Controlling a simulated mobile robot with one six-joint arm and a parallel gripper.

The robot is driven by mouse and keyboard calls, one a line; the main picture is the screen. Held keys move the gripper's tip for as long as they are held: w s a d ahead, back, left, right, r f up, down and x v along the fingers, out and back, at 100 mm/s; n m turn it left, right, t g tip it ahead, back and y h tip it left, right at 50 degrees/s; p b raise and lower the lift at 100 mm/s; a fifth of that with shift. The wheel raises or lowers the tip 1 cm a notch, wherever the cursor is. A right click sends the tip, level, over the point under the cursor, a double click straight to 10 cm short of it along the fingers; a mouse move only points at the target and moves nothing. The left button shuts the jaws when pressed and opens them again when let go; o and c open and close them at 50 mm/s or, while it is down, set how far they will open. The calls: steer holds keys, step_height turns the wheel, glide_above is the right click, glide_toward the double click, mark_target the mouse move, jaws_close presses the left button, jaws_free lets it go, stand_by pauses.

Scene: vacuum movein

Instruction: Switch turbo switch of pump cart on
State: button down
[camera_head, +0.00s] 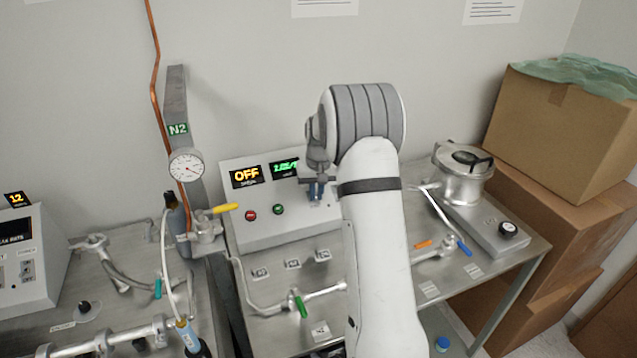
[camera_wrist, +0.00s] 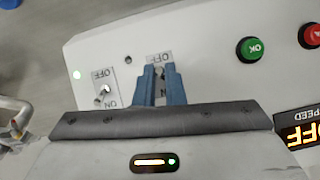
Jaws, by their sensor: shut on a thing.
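The pump cart's control box (camera_head: 262,232) is light grey, with an orange display (camera_head: 246,177) reading OFF and a green display (camera_head: 285,168). My gripper (camera_head: 316,190) is at the right part of its front panel. The OFF label (camera_wrist: 158,58) shows above the fingers. No turbo lettering is readable.
A red button (camera_head: 250,215) and a green OK button (camera_head: 278,209) sit on the panel. A gauge (camera_head: 186,167) and yellow-handled valve (camera_head: 224,208) stand left. A metal chamber (camera_head: 463,175) and cardboard boxes (camera_head: 560,130) are at right. My arm hides part of the bench.

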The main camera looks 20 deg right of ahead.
steer(key=g+p, duration=0.1)
steer(key=p, duration=0.1)
steer(key=w+r+g+p, duration=0.1)
steer(key=p, duration=0.1)
steer(key=shift+w+g, duration=0.15)
steer(key=shift+g, duration=0.25)
steer(key=shift+w+f+g+p, duration=0.15)
steer(key=shift+w+g+p, duration=0.2)
steer(key=shift+g, duration=0.55)
steer(key=shift+w+f+g+p, duration=0.15)
steer(key=shift+w+g+p, duration=0.2)
steer(key=shift+g, duration=0.55)
steer(key=c, duration=1.5)
jaws_free()
steer(key=shift+c, duration=0.2)
